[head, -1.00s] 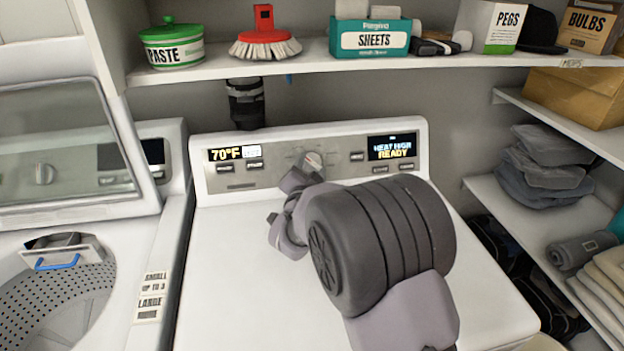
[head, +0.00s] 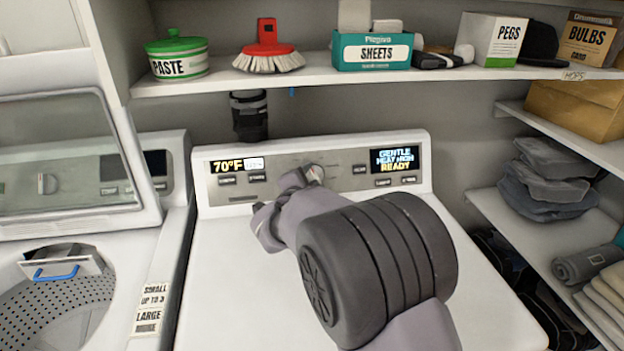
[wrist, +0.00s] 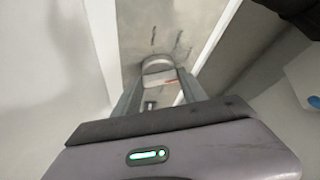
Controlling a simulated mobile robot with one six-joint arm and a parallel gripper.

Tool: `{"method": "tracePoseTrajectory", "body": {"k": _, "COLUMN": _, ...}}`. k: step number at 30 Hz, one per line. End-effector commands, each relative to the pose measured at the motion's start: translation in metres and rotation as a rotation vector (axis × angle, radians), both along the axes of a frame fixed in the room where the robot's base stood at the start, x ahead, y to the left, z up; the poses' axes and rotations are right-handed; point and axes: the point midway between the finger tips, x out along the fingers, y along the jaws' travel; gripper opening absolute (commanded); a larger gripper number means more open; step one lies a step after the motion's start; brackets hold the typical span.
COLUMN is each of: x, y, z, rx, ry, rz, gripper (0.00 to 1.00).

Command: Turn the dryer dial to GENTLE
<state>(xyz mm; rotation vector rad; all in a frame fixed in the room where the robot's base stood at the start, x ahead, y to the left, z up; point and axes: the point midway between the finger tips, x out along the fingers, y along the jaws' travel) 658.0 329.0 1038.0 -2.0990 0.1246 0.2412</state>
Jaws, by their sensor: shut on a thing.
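The dryer (head: 230,265) is white, with a grey control panel along its back. The dryer dial (head: 316,173) is a round knob near the panel's middle, partly hidden by my gripper (head: 308,179). In the wrist view the dial (wrist: 158,70) sits between the two fingers of my gripper (wrist: 160,84), which is shut on it. The dryer's right display (head: 394,161) reads GENTLE, HEAT HIGH, READY. The left display (head: 226,166) reads 70°F. The dial's own markings are too small to read.
A washer with its lid raised (head: 65,150) stands at the left. A shelf (head: 300,78) above the dryer holds a paste tub (head: 178,58), a brush (head: 268,50) and a sheets box (head: 372,52). Side shelves at the right hold folded cloths (head: 550,175). The dryer top is mostly clear.

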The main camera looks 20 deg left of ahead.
Motion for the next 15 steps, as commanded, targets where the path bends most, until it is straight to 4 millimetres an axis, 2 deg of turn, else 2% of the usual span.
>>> {"method": "tracePoseTrajectory", "body": {"k": 7, "x": 0.0004, "y": -0.0003, "z": 0.0008, "rx": 0.000, "ry": -0.002, "rz": -0.001, "gripper": 0.09}}
{"method": "tracePoseTrajectory", "body": {"k": 8, "x": 0.0004, "y": -0.0003, "z": 0.0008, "rx": 0.000, "ry": -0.003, "rz": -0.001, "gripper": 0.53}}
{"method": "tracePoseTrajectory", "body": {"k": 9, "x": 0.0004, "y": -0.0003, "z": 0.0007, "rx": 0.000, "ry": -0.002, "rz": -0.001, "gripper": 0.61}}
{"method": "tracePoseTrajectory", "body": {"k": 11, "x": 0.0003, "y": -0.0003, "z": 0.0006, "rx": 0.000, "ry": -0.001, "rz": 0.000, "gripper": 0.71}}
{"method": "tracePoseTrajectory", "body": {"k": 15, "x": 0.0003, "y": -0.0003, "z": 0.0005, "rx": -0.001, "ry": -0.001, "rz": 0.000, "gripper": 0.71}}
